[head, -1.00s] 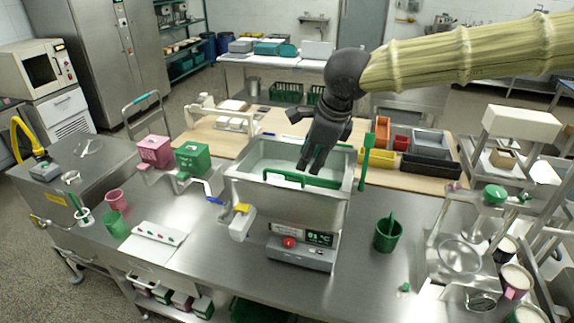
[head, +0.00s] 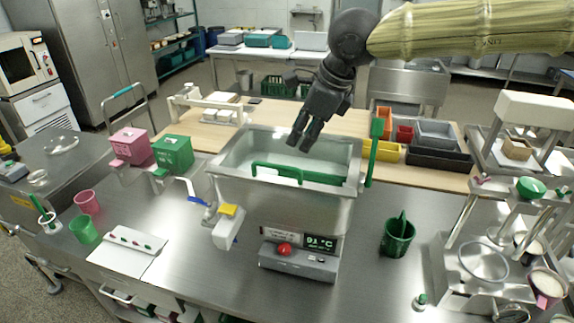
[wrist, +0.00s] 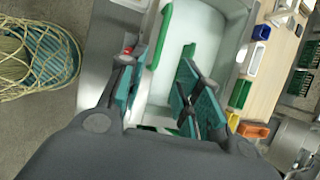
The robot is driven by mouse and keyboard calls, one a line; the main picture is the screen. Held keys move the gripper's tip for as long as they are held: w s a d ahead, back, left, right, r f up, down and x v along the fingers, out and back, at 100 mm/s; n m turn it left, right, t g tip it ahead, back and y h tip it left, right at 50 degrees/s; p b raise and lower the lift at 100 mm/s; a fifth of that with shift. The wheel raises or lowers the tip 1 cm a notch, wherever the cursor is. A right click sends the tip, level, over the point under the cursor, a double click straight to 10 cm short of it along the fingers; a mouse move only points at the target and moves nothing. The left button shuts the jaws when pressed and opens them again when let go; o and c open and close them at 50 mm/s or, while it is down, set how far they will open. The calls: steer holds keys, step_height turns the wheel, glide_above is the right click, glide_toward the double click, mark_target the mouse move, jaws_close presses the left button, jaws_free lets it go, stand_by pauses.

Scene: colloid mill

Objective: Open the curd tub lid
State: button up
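The curd tub (head: 285,203) is a steel box with a pale top area inside its rim, standing on the steel bench. A green bar handle (head: 275,173) runs along the front of the top; it also shows in the wrist view (wrist: 160,40). I cannot tell whether the pale area is a lid or the tub's inside. My gripper (head: 299,146) hangs over the tub, behind and right of the bar, pointing down. In the wrist view its teal-padded fingers (wrist: 163,90) are spread with nothing visibly held between them.
A green upright paddle-like part (head: 374,150) stands at the tub's right side. A control box (head: 298,262) with a red button and display sits in front. A green cup (head: 397,238) is to the right. A pink box (head: 130,146) and green box (head: 172,153) stand left.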

mark_target(284, 166)
steer(key=p+x, duration=0.2)
steer(key=x, duration=0.8)
steer(key=shift+w+a+f, duration=0.1)
steer(key=shift+a+f, duration=0.15)
steer(key=shift+a, duration=0.05)
jaws_close()
